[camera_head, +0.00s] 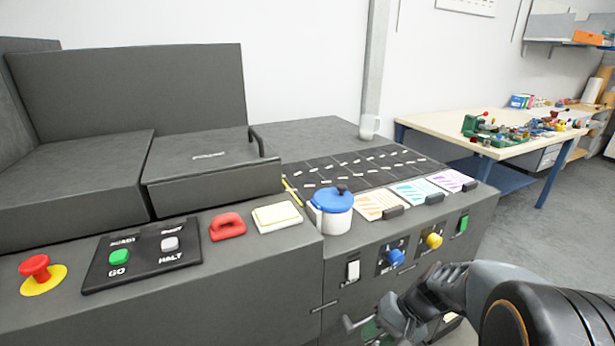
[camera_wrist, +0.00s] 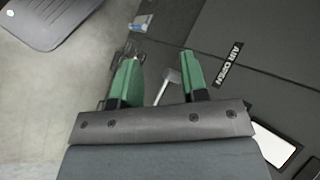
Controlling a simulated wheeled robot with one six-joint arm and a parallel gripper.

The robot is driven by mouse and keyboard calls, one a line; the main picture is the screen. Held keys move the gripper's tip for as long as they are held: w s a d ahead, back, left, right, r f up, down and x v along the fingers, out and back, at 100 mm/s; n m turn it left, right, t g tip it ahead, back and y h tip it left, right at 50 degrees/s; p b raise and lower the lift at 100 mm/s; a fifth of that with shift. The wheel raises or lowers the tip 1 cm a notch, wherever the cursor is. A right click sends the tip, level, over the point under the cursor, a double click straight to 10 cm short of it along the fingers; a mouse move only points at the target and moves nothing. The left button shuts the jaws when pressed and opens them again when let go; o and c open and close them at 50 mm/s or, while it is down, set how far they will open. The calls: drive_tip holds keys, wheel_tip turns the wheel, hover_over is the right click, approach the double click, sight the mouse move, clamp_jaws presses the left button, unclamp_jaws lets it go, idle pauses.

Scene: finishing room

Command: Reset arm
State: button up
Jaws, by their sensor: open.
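My gripper (camera_head: 375,325) is low in front of the grey machine's front panel in the head view, at the end of my arm reaching in from the lower right. In the wrist view its two green fingers (camera_wrist: 161,75) are spread apart, open. A small grey lever (camera_wrist: 171,77) shows in the gap between the fingers, and nothing is clamped. I cannot tell whether a finger touches it. A black label with white lettering (camera_wrist: 229,63) is on the dark panel to the right of the fingers.
The machine top holds a red stop button (camera_head: 35,266), GO/HALT panel (camera_head: 145,256), red handle (camera_head: 227,227), blue-lidded pot (camera_head: 331,213) and several cards. A white switch (camera_head: 352,271) and blue knob (camera_head: 396,257) are close above my gripper.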

drive_tip(key=s+r+n+t+h+p, duration=0.1)
drive_tip(key=r+n+t+h+p, duration=0.1)
drive_tip(key=r, duration=0.7)
drive_tip(key=s+d+r+n+t+h+p, duration=0.1)
drive_tip(key=r+h+p, duration=0.4)
drive_tip(key=r, duration=0.5)
drive_tip(key=shift+s+r+n+t+p, duration=0.15)
drive_tip(key=shift+s+n+t+p, duration=0.5)
drive_tip(key=shift+p, duration=0.3)
